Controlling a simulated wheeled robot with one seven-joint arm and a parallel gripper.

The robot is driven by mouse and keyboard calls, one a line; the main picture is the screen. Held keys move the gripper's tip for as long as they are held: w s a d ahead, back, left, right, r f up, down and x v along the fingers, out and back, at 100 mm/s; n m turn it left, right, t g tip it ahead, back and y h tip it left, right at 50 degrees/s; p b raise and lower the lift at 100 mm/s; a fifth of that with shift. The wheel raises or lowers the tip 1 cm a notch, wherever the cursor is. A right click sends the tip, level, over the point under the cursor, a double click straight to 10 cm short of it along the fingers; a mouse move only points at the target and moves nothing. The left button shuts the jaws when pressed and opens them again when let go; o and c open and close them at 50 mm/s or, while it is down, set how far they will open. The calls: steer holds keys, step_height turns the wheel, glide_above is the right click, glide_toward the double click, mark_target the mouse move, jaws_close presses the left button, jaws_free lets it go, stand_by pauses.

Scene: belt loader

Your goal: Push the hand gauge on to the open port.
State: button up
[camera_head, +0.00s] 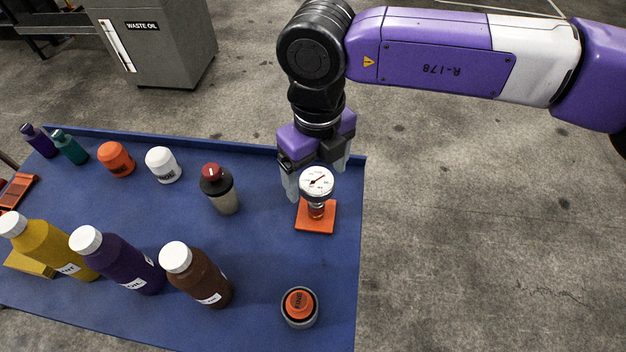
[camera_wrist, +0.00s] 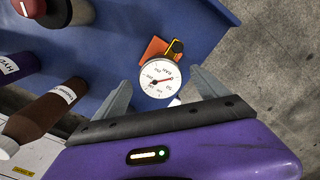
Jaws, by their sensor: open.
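The hand gauge (camera_head: 317,181) has a round white dial with a red needle and stands upright over an orange square plate (camera_head: 315,222) near the right edge of the blue table. My gripper (camera_head: 316,184) is open just behind the gauge. In the wrist view the gauge dial (camera_wrist: 160,78) shows between the two open fingers, with a gap on each side. A grey round fitting with an orange top (camera_head: 299,304) stands at the front right of the table. I cannot tell which part is the open port.
Brown (camera_head: 199,277), purple (camera_head: 122,263) and yellow (camera_head: 48,247) bottles stand at the front left. Orange (camera_head: 116,160) and white (camera_head: 162,165) canisters stand farther back. The blue table (camera_head: 262,240) has a raised back rim.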

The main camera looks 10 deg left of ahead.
steer(key=shift+w+f+p, duration=0.1)
steer(key=shift+f+p, duration=0.7)
steer(key=shift+f, duration=2.25)
jaws_close()
steer(key=shift+r, duration=0.1)
step_height(320, 180, up, 20)
steer(key=b, duration=0.2)
steer(key=shift+b, duration=0.4)
steer(key=shift+a, duration=0.1)
